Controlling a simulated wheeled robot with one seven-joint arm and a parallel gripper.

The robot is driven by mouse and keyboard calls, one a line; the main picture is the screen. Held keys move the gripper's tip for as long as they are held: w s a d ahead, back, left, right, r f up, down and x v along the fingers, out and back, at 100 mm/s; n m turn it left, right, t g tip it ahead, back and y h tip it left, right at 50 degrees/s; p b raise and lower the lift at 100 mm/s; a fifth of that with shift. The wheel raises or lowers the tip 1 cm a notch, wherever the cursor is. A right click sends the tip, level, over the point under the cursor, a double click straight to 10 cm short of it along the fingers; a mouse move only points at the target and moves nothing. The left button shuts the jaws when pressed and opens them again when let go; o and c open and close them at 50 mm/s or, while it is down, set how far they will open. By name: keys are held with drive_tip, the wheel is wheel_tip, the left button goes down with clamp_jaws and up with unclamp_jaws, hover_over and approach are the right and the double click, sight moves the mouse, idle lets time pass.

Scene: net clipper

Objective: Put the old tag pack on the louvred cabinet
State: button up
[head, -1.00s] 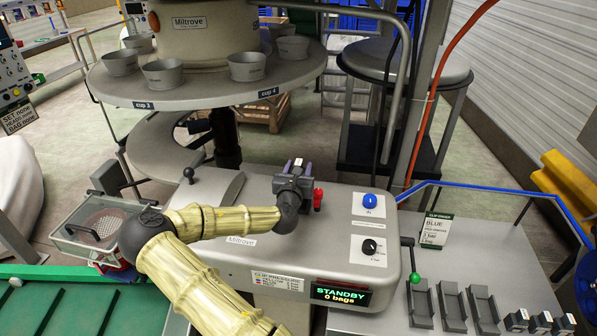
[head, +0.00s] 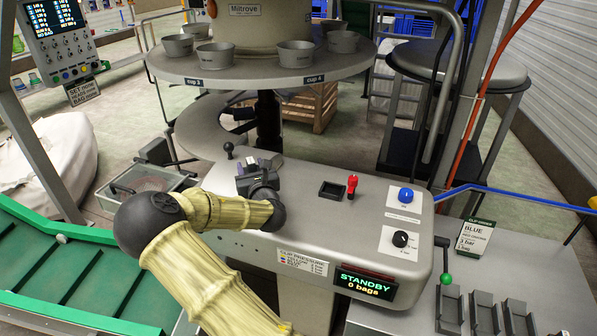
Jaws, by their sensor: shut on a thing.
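My gripper (head: 258,168) is over the left part of the grey clip machine's top (head: 305,215), with purple fingers showing. It is shut on a small dark grey thing, which I take to be the old tag pack; the gripper mostly hides it. An empty dark slot (head: 331,190) shows in the machine top to the right of my gripper, beside a red lever (head: 352,185). I cannot pick out the louvred cabinet with certainty in the head view.
A round carousel with grey cups (head: 295,54) stands behind the machine. A blue knob (head: 405,195) and black dial (head: 400,239) are on its right. Empty grey holders (head: 485,314) stand front right. A green conveyor (head: 75,270) and a clear-sided bin (head: 148,186) are at left.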

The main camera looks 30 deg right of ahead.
drive_tip(key=w+a+f+n+y+b, duration=0.1)
drive_tip(key=a+f+n+y+b, duration=0.15)
drive_tip(key=a, duration=0.45)
drive_tip(key=w+a+f+n+g+y+b, duration=0.1)
drive_tip(key=a+f+n+y+b, duration=0.1)
drive_tip(key=a+y, duration=0.3)
drive_tip(key=w+a+f+n+y+b, duration=0.1)
drive_tip(key=a+f+n+y+b, duration=0.15)
drive_tip(key=a, duration=0.55)
drive_tip(key=w+a+f+n+g+y+b, duration=0.1)
drive_tip(key=a+f+n+g+y+b, duration=0.3)
drive_tip(key=a+f, duration=0.7)
wheel_tip(320, 180, down, 3)
drive_tip(key=shift+w+a+g+y+b, duration=0.3)
drive_tip(key=shift+a+g+y, duration=0.1)
drive_tip(key=shift+y, duration=0.7)
